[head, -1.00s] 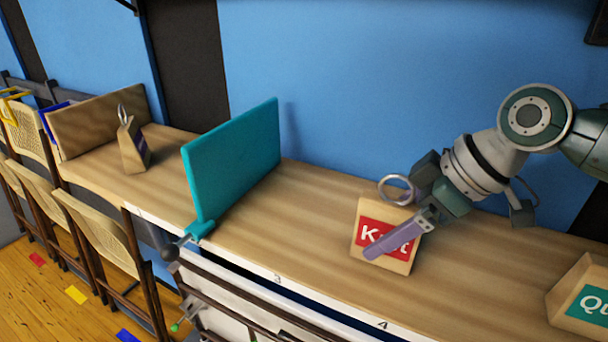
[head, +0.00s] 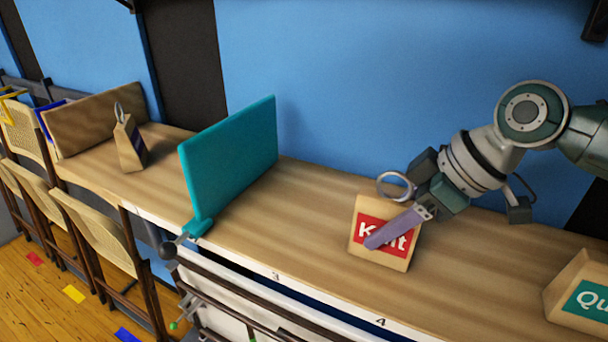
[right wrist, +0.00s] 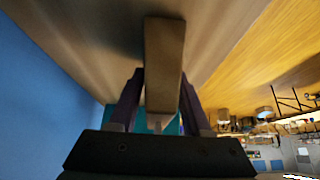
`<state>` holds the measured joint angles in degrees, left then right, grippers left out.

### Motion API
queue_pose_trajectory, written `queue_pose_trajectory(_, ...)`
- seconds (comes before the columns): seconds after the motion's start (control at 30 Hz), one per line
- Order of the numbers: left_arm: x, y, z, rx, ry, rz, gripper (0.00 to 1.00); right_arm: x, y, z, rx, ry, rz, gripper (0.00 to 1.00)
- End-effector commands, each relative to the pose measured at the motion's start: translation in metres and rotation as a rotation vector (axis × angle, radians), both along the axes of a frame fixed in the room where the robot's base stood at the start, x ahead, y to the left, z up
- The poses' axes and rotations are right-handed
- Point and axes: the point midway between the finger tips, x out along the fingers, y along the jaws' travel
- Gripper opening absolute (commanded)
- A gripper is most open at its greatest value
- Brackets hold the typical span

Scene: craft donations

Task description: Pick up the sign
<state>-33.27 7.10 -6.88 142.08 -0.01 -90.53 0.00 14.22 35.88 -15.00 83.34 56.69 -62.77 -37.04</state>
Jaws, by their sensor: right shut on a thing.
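The sign (head: 384,251) is a tan, wedge-like block with a red label that reads "Knit", partly covered, and a metal ring on top. It is at the table's right part in the head view. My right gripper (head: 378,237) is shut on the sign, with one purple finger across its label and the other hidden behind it. In the right wrist view the sign (right wrist: 164,55) shows edge-on between both fingers. I cannot tell whether its base touches the table. My left gripper is not in view.
The long wooden table (head: 310,215) runs along a blue wall. A teal upright panel (head: 232,152) stands left of the sign. Another sign (head: 575,287) with a teal label is at the right edge. A third ringed block (head: 130,145) stands far left, near folding chairs (head: 98,238).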

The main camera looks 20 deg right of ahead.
Motion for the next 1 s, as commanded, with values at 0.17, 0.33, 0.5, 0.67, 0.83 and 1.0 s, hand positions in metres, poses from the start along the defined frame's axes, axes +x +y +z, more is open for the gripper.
queue_pose_trajectory(0.17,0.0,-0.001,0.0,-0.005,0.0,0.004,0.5,0.0,0.0,0.001,0.0,-0.001,-0.001,0.0)
queue_pose_trajectory(0.33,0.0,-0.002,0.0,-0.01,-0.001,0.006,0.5,0.001,0.0,0.003,0.0,-0.003,0.001,0.0)
queue_pose_trajectory(0.5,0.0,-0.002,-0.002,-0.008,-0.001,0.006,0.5,0.001,-0.001,0.027,-0.003,-0.008,0.002,0.0)
queue_pose_trajectory(0.67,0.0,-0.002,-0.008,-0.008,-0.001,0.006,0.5,0.002,-0.001,0.061,-0.003,-0.009,0.003,0.0)
queue_pose_trajectory(0.83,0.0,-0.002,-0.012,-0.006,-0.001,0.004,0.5,0.001,0.0,0.089,-0.001,-0.006,0.001,0.0)
queue_pose_trajectory(1.0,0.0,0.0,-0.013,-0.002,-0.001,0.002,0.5,0.0,0.0,0.1,0.001,-0.002,0.001,0.0)
